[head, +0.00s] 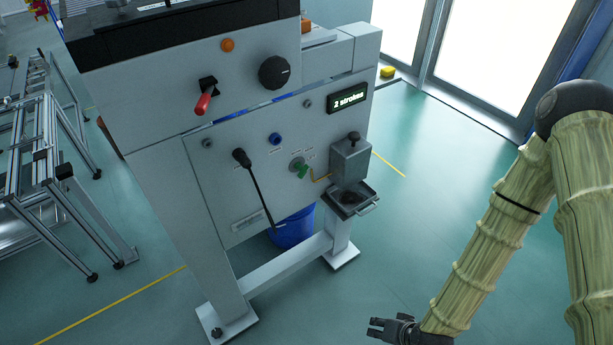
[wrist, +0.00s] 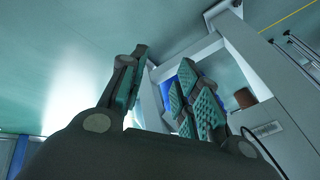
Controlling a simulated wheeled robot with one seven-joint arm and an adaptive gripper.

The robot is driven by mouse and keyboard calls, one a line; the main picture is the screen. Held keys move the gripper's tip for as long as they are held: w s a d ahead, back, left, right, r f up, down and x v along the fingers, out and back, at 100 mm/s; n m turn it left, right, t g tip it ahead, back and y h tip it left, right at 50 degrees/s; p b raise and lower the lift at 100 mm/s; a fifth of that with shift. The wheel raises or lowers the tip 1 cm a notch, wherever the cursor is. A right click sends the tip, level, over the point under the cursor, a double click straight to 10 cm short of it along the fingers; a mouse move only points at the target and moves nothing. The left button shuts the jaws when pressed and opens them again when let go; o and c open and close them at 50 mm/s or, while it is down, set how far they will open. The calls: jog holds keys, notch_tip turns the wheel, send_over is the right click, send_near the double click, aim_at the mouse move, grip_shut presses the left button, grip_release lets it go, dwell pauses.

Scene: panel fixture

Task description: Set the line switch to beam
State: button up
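The panel fixture (head: 225,160) stands left of centre in the head view. A small green-handled switch (head: 299,167) sits low on its front, with small labels around it that I cannot read. It may be the line switch; its handle tilts down to the right. A red-handled lever (head: 205,101) and a black round knob (head: 274,72) are higher up. My gripper (head: 375,328) is at the bottom of the head view, well below and right of the panel, touching nothing. In the wrist view my gripper (wrist: 165,72) has its fingers spread, with nothing between them.
A long black lever (head: 258,185) and a grey box over a small tray (head: 356,201) flank the green handle. A blue bucket (head: 293,229) stands under the panel. Metal frames (head: 50,160) are at left. Floor before the panel is clear.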

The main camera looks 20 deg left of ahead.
jog(key=w+a+r+t+y+b, duration=0.2)
jog(key=w+a+t+y+b, duration=0.15)
jog(key=w+a, duration=0.75)
jog(key=n+t+y+b, duration=0.1)
jog(key=t+y+b, duration=0.3)
jog(key=y+b, duration=0.25)
send_near(305, 173)
jog(key=p+x, duration=0.2)
jog(key=x, duration=0.7)
jog(key=shift+w+a, duration=0.25)
jog(key=shift+a, duration=0.05)
jog(key=shift+w+a+f, duration=0.1)
jog(key=shift+w+a, duration=0.35)
jog(key=shift+a, duration=0.1)
grip_shut()
